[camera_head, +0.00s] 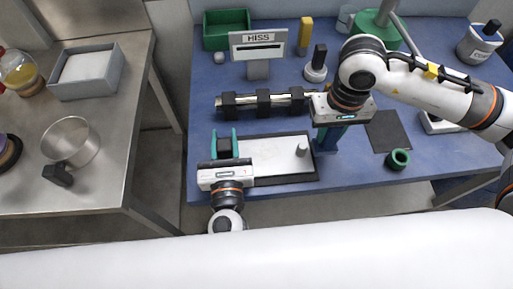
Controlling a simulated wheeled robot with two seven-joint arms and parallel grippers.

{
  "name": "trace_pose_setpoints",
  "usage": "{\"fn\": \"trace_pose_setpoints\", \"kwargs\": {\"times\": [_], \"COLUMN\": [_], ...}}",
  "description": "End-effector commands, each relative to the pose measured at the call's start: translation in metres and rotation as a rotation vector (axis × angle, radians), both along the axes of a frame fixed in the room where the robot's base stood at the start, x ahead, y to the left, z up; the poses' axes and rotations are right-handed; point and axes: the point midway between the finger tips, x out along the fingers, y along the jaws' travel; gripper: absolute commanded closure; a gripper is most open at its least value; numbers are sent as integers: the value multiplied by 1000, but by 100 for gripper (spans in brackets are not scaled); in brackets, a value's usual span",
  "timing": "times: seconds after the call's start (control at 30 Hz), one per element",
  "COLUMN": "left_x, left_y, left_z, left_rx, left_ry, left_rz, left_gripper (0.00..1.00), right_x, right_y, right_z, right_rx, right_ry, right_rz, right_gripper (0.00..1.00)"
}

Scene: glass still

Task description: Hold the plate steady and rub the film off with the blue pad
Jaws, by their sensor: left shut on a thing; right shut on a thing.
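The pale plate (270,153) lies in a dark-edged tray (287,181) near the front edge of the blue table. A small grey knob (302,150) stands on its right part. My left gripper (224,143) is at the plate's left end, its green fingers shut on a dark block (225,149) there. My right gripper (329,142) is just right of the plate and points down. It is shut on a blue piece, apparently the blue pad (328,136), mostly hidden by the gripper. I cannot tell whether the pad touches anything. No film is clearly visible.
A HISS sign (258,40), a green bin (227,28) and a black-topped stand (317,65) are further back. A dark mat (387,131) and green ring (398,159) lie right. A steel table (105,150) stands left.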

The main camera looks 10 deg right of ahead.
Motion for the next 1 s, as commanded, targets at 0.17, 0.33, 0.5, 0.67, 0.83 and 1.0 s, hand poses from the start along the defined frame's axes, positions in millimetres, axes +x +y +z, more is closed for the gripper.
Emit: {"fn": "trace_pose_setpoints", "kwargs": {"times": [0.17, 0.33, 0.5, 0.67, 0.83, 1.0], "left_x": [0, 0, 0, 0, 0, 0], "left_y": [0, 0, 0, 0, 0, 0], "left_z": [0, 0, 0, -1, -1, -2], "left_rx": [0, 0, 0, 0, 0, 0], "left_ry": [0, 0, 0, 0, 1, 2], "left_rz": [-1, -1, -1, -1, -1, -1], "left_gripper": [100, 100, 100, 100, 100, 100], "right_x": [0, 0, 0, 0, 0, 0], "right_y": [0, 0, 0, 0, 0, 0], "right_z": [0, 0, 0, 0, 0, 0], "right_rx": [0, 0, 0, 0, 0, 0], "right_ry": [0, 0, 0, 0, 0, 0], "right_rz": [0, 0, 0, 0, 0, 0], "right_gripper": [96, 96, 96, 96, 96, 96]}}
